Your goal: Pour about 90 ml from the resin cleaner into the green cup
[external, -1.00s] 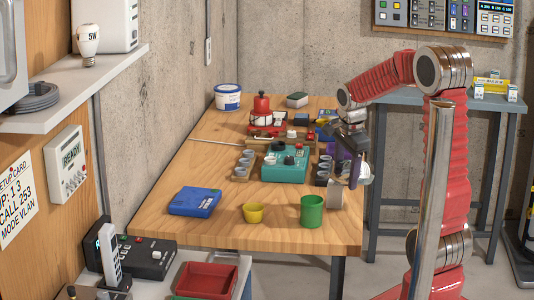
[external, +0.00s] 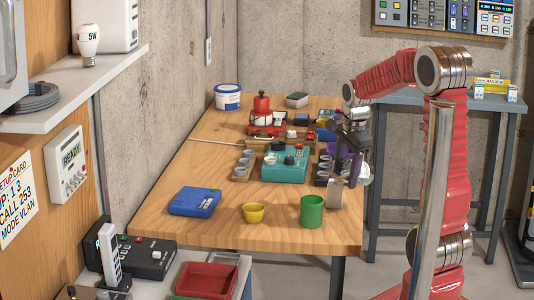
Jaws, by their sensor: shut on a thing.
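The green cup (external: 311,212) stands upright near the front right of the wooden bench. My gripper (external: 350,172) is low over the bench's right edge, to the right of and above the cup. No stream of liquid shows, and the level inside the cup is hidden. The dark fingers and the container overlap, so the exact grip is unclear.
Behind are a teal box (external: 285,166), trays of small cups (external: 243,166) and a purple thing (external: 341,151). The bench front is clear.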

